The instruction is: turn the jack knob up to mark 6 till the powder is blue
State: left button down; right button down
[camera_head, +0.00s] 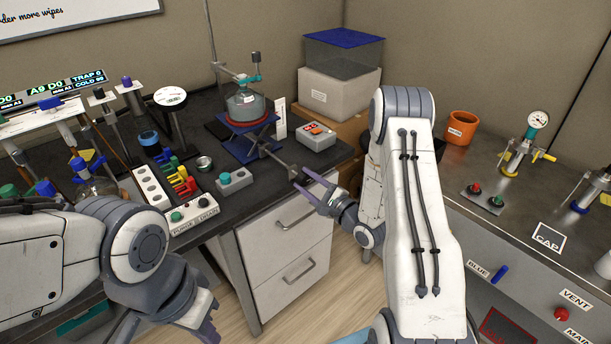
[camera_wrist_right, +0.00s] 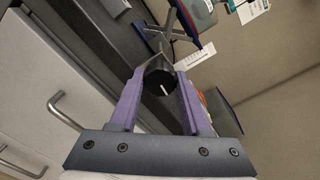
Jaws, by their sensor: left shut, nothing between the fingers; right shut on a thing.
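The blue lab jack (camera_head: 250,140) stands on the dark bench, with a shaft running toward the bench's front edge. The dark jack knob (camera_head: 293,173) is at the end of that shaft; the right wrist view shows its face (camera_wrist_right: 160,82) with a white line. My right gripper (camera_head: 308,186) is shut on the knob, one purple finger on each side. A grey-looking round flask (camera_head: 245,104) sits above a red ring on the jack; I cannot make out the powder's colour. A white scale card (camera_head: 280,118) stands beside the jack, its marks too small to read. My left gripper (camera_head: 208,333) is shut and empty, low in front.
A grey box with red buttons (camera_head: 316,136) stands right of the jack. A grey button box with a teal button (camera_head: 234,180) lies left of the knob. White drawers (camera_head: 290,225) are below the bench edge. An orange pot (camera_head: 461,128) stands on the right counter.

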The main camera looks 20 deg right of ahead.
jog(key=m+p, duration=0.2)
jog(key=m, duration=0.2)
jog(key=shift+s+a+m, duration=0.1)
jog(key=shift+a+m, duration=0.05)
jog(key=shift+m, duration=0.15)
jog(key=shift+f+m+p, duration=0.1)
jog(key=shift+m+p, duration=0.95)
jog(key=shift+m, duration=0.95)
jog(key=shift+c, duration=1.8)
grip_release()
